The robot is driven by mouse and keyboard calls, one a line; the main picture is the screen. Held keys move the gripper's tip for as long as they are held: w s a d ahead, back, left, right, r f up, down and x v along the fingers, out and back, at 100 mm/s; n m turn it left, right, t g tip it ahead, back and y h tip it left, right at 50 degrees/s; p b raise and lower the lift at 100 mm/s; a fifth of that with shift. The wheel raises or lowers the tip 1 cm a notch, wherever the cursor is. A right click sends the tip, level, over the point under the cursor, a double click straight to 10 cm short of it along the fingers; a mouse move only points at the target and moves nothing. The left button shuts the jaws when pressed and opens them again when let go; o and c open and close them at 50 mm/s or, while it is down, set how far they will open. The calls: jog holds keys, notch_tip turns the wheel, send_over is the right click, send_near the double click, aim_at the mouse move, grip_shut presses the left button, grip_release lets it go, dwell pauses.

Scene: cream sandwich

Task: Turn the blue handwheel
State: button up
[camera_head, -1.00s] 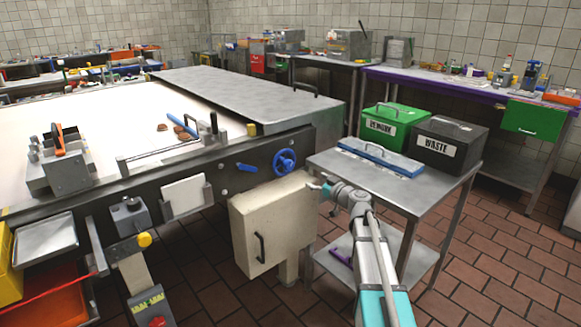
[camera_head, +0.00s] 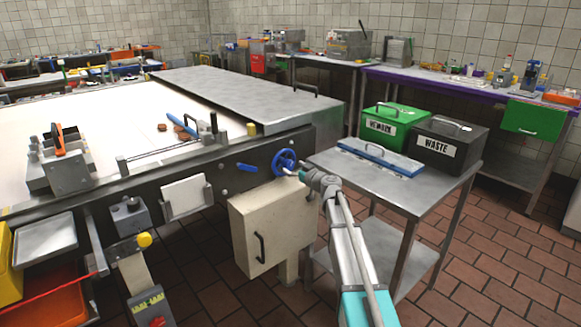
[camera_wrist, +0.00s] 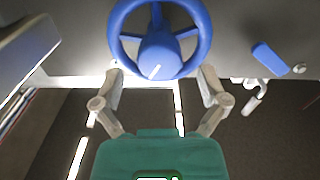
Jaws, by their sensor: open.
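The blue handwheel (camera_head: 284,162) is mounted on the dark side panel of the machine, above the cream cabinet. In the wrist view my open gripper (camera_wrist: 160,75) has one finger on each side of the wheel's lower rim. I cannot tell whether the fingers touch the rim.
A blue lever (camera_head: 246,167) sits left of the wheel. The cream cabinet (camera_head: 268,225) is below. A steel side table (camera_head: 420,190) to the right holds a blue-lidded tray, a green bin (camera_head: 393,128) and a dark WASTE bin (camera_head: 448,146). Tiled floor is free at the right.

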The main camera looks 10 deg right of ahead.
jog(key=shift+x, duration=1)
jog(key=c, duration=1.1)
jog(key=shift+c, duration=0.2)
jog(key=shift+m, duration=0.5)
